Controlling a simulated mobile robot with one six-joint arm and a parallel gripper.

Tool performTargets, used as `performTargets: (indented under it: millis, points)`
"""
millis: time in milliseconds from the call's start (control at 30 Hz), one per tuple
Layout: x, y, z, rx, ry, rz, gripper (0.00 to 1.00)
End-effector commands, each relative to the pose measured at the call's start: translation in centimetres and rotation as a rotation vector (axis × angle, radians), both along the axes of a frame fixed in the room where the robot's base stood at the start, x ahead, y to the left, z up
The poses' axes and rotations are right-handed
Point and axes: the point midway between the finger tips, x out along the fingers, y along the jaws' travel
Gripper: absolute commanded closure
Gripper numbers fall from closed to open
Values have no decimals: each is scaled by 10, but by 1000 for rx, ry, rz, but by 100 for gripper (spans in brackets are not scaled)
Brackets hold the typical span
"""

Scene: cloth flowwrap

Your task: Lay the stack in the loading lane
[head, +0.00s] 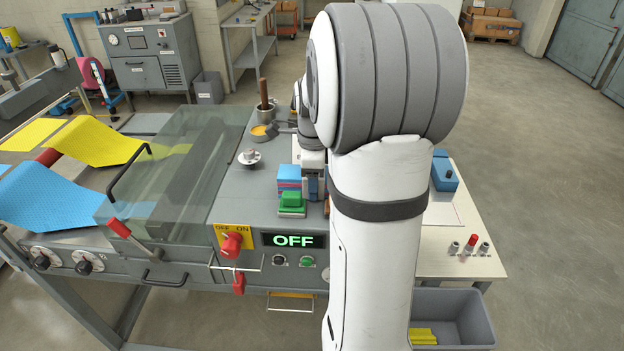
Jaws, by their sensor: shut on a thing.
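A small stack of folded cloths (289,175), blue on top with pink and blue layers below, shows on the left side of my gripper (313,183). My gripper points down over the grey machine top and is shut on the stack. My arm hides much of the gripper, and I cannot tell whether the stack touches the surface beneath it. A green block (291,200) on a paler base sits just in front of the stack. The loading lane cannot be made out clearly; my arm covers the area to the right of the stack.
A clear hood (170,175) with a black handle stands left on the machine. Blue cloth (45,198) and yellow cloth (95,142) feed in there. A display (293,241) reads OFF beside a red switch (231,244). A grey bin (455,318) with yellow pieces stands below right.

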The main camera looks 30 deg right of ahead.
Motion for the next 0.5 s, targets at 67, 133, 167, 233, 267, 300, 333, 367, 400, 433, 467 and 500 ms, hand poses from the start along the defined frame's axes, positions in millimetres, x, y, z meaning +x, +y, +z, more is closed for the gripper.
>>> performTargets:
  millis: [67, 133, 167, 233, 267, 300, 333, 367, 400, 433, 467, 500]
  points:
    - [0, 0, -1, -1, -1, -1, 72]
    - [0, 0, -1, -1, -1, -1, 72]
    - [0, -1, -1, -1, -1, -1, 72]
    - [0, -1, -1, -1, -1, -1, 72]
    - [0, -1, -2, -1, -1, -2, 72]
    - [0, -1, -3, -1, -1, -2, 72]
    - [0, -1, -5, -1, -1, -2, 72]
    - [0, -1, -6, -1, -1, -2, 72]
    - [0, -1, -4, -1, -1, -2, 47]
    - [0, -1, -4, -1, -1, -2, 45]
    - [0, -1, -4, -1, -1, -2, 42]
    - [0, -1, -4, -1, -1, -2, 39]
